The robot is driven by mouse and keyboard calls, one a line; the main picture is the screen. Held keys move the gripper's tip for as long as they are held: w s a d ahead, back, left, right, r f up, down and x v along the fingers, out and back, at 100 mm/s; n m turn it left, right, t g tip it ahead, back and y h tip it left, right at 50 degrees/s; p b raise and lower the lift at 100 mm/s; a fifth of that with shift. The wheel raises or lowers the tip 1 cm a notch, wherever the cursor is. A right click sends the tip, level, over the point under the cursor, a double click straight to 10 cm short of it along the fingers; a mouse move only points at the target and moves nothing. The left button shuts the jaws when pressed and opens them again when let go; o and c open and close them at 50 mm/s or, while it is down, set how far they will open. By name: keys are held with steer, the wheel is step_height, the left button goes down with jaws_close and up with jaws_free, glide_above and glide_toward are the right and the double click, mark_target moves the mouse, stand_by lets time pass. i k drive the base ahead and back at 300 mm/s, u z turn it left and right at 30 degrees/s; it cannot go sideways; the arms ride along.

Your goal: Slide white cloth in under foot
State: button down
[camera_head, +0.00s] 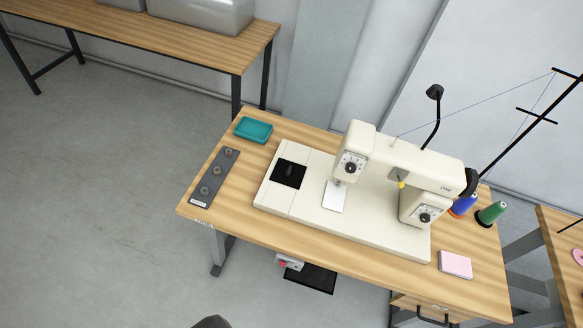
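A cream sewing machine (385,185) stands on a wooden table. Its presser foot (338,182) hangs below the left head of the machine. A flat white rectangle (333,198) lies on the machine bed directly below the foot. I cannot tell whether it is the white cloth or a plate of the machine. No other white cloth is clear in view. Only a dark rounded tip, likely part of my gripper (212,322), shows at the bottom edge, well below and left of the machine. Its fingers and anything in them are not visible.
The table (236,222) also holds a teal tray (253,130), a grey strip with knobs (214,178), a pink pad (455,264), and blue (463,206) and green (491,214) thread spools. A black pedal (311,278) lies below. Open floor is at left.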

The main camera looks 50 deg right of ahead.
mark_target(334, 196)
steer(key=u, duration=0.35)
steer(key=k, duration=1.1)
steer(key=z, duration=1.6)
steer(key=i, duration=1)
steer(key=u, duration=0.05)
